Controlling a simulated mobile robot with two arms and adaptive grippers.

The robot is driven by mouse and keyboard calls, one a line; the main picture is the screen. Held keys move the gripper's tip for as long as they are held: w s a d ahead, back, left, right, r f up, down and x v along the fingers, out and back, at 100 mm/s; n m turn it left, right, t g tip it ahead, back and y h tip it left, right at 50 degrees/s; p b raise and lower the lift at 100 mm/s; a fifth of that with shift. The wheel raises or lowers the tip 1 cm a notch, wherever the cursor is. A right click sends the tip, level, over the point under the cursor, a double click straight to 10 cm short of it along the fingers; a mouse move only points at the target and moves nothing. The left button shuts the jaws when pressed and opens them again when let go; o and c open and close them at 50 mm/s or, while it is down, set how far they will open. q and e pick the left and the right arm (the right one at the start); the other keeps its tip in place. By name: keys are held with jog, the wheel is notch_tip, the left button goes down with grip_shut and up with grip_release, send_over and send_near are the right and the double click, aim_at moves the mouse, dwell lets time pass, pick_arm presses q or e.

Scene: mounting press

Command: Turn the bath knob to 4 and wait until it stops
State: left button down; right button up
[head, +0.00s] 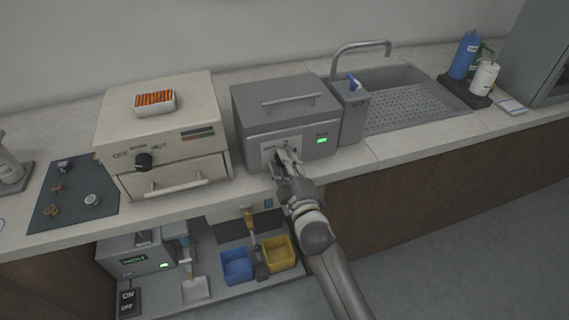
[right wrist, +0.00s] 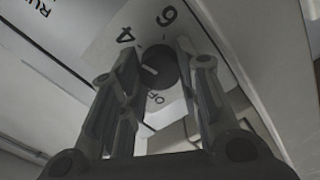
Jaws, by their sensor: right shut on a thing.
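The bath is a grey box (head: 262,107) with a lidded top and handle, on the counter. Its front has a pale dial plate and a green lit display (head: 322,140). My right gripper (head: 287,157) is at the dial plate and hides most of it in the head view. In the right wrist view, the dark round knob (right wrist: 159,66) sits between the fingers of my right gripper (right wrist: 155,68), which is shut on it. Marks 4, 6 and OFF show around the knob. Its white line points left, seemingly between OFF and 4. My left gripper is not in view.
A cream oven (head: 160,120) with its own OFF/HOT knob stands left of the bath. A sink (head: 400,100) with a tap lies to the right. Blue (head: 236,266) and yellow (head: 278,253) bins stand on the shelf below.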

jog(key=shift+f+m, duration=0.1)
jog(key=shift+m, duration=0.5)
jog(key=o, duration=1)
jog(key=v, duration=1.2)
